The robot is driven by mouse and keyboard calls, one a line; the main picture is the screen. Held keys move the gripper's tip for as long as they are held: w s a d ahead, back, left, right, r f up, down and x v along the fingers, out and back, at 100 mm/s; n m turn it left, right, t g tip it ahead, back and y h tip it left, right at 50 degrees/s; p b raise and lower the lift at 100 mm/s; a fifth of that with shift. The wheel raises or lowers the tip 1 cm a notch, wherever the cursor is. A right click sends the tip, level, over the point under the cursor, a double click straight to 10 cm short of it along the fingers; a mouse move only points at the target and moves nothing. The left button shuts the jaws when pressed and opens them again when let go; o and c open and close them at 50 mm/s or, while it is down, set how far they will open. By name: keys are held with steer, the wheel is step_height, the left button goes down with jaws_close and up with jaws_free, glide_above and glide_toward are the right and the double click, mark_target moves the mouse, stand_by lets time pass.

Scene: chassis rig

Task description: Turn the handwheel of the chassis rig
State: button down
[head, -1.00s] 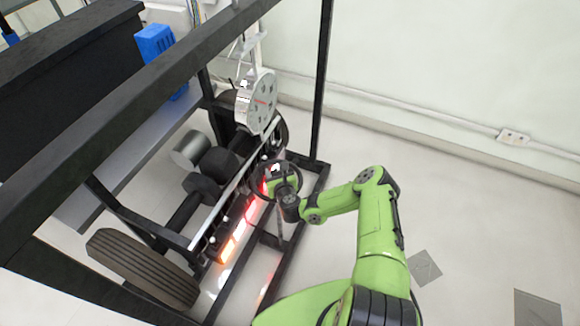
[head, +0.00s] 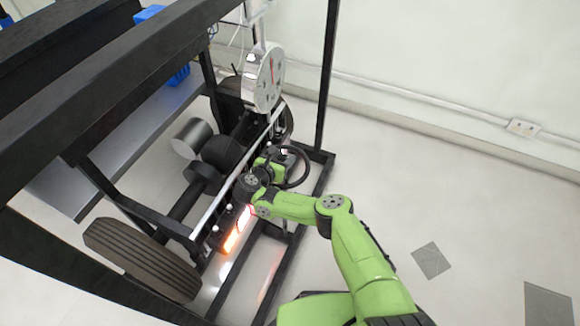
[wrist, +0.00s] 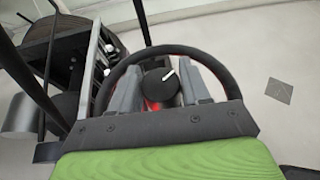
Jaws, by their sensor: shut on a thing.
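The handwheel, a dark ring (head: 307,170), stands on the front of the chassis rig, under the round dial gauge (head: 268,80). The gauge's red needle points nearly straight up. My gripper (head: 274,157) is at the wheel's middle, with my green arm reaching in from the lower right. In the wrist view the wheel's rim (wrist: 165,50) arcs around the two grey fingers. My gripper (wrist: 158,80) is shut on the handwheel, its fingers on either side of the black hub (wrist: 158,88), which bears a white mark. The exact contact is hidden.
Black frame posts (head: 326,85) and beams stand around the wheel.

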steer(key=shift+m+h+b, duration=0.3)
steer(key=shift+h+b, duration=0.1)
steer(key=shift+h, duration=0.1)
steer(key=c, duration=0.6)
jaws_free()
steer(key=shift+w, duration=0.1)
steer(key=p+v, duration=0.2)
steer(key=v, duration=0.1)
steer(key=p+v, duration=0.2)
steer(key=v, duration=0.2)
steer(key=r+p+v, duration=0.1)
steer(key=p+v, duration=0.1)
steer(key=v, duration=0.1)
steer(key=shift+s+a+p, duration=0.5)
steer(key=shift+s+p, duration=0.25)
steer(key=shift+p, duration=0.25)
